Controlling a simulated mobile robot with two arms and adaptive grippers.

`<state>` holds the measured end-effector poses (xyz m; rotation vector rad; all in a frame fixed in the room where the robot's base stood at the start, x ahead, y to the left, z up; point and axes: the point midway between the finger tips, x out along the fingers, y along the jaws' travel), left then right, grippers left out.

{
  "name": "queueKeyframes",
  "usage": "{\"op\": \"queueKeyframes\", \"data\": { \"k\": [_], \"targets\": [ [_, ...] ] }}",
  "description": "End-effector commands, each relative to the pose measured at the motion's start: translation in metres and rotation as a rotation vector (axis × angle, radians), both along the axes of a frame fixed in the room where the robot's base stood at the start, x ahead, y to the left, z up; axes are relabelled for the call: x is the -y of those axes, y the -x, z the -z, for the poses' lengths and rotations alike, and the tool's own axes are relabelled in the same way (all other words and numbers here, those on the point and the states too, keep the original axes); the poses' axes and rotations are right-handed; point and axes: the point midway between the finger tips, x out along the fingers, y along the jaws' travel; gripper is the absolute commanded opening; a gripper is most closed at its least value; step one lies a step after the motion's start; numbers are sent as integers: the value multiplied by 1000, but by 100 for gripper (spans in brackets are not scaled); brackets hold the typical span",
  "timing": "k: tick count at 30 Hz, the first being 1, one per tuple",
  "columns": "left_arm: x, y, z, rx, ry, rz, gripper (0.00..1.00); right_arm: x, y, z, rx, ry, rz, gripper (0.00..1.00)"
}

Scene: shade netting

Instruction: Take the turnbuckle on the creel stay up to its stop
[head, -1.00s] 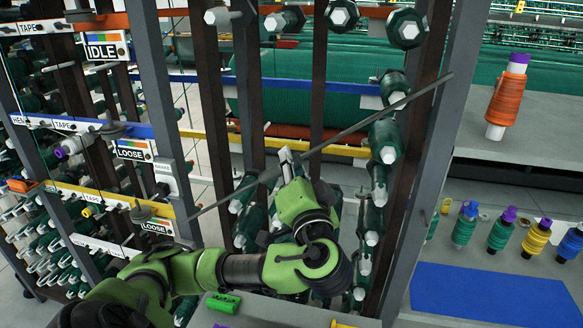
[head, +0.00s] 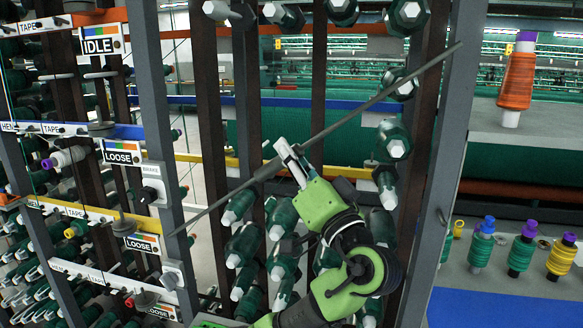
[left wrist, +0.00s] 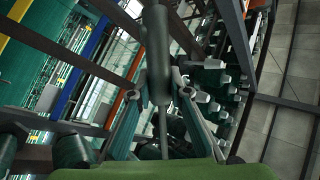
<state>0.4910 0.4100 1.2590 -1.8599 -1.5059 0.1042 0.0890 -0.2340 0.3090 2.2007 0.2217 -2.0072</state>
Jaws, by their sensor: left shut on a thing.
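The creel stay (head: 385,93) is a thin dark rod running diagonally across the creel's front, from lower left to upper right. Its thicker grey middle, the turnbuckle (head: 266,171), is at my left gripper (head: 283,158). In the left wrist view the turnbuckle (left wrist: 157,50) is a thick grey cylinder between the fingertips of my left gripper (left wrist: 159,93), which is shut on it. The fingers hide part of the turnbuckle, and its stop cannot be made out. My right gripper is not in view.
Grey creel posts (head: 163,130) and green yarn cones (head: 392,140) stand close around the arm. Labels reading LOOSE (head: 122,153) and IDLE (head: 98,40) hang at left.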

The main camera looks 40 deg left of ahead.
Motion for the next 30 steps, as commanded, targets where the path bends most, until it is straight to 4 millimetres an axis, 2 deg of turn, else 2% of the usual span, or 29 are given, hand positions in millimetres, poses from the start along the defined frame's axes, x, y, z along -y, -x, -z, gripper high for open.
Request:
{"op": "queueKeyframes", "data": {
  "k": [4, 17, 18, 19, 30],
  "targets": [
    [0, 0, 2, 11, -7, -12, 0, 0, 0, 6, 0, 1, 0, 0],
    [0, 0, 1, 13, -8, -15, 0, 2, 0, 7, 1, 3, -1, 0],
    [0, 0, 1, 13, -8, -15, 26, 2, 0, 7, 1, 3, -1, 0],
    [0, 0, 1, 13, -8, -15, 33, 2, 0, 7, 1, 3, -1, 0],
    [1, 0, 2, 13, -8, -14, 35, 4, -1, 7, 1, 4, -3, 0]
  ]
}}
